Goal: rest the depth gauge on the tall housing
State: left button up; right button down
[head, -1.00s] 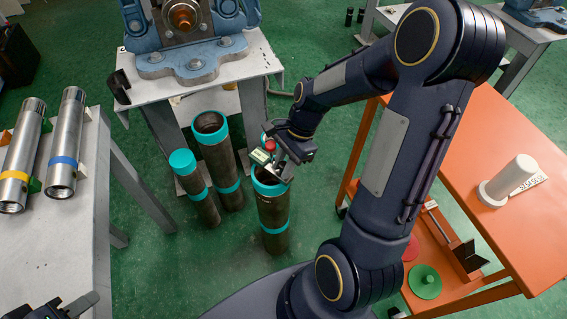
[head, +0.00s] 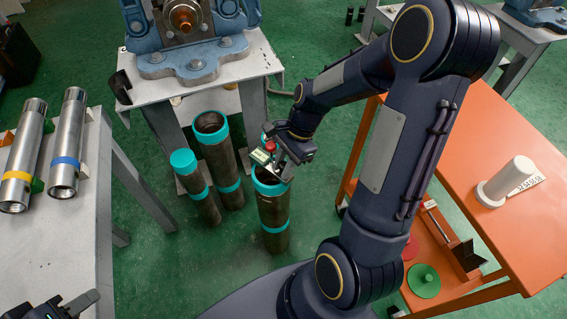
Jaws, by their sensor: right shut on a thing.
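The depth gauge (head: 261,156), a small device with a pale display face and a red part, is in my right gripper (head: 280,163), which is shut on it. The gripper is at the mouth of a dark housing (head: 273,212) with turquoise bands, standing upright on the floor. Whether the gauge touches the rim cannot be told. Another open-topped housing (head: 222,162) and a shorter, turquoise-capped one (head: 200,192) stand to its left. Which one is the tall housing is not certain from this view. My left gripper (head: 82,304) is partly visible at the bottom left; its jaw opening is unclear.
A grey table (head: 75,235) at left holds two steel pipes with yellow and blue bands. A blue vise (head: 190,62) stands on a bench behind the housings. An orange table (head: 470,160) at right carries a white flanged cylinder (head: 507,182). Green floor is open between them.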

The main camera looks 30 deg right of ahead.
jog(key=shift+f, duration=0.35)
dwell(0.5)
jog(key=c, duration=1.1)
grip_release()
jog(key=shift+c, duration=0.2)
jog(key=shift+r+p, duration=3.4)
jog(key=shift+r, duration=0.15)
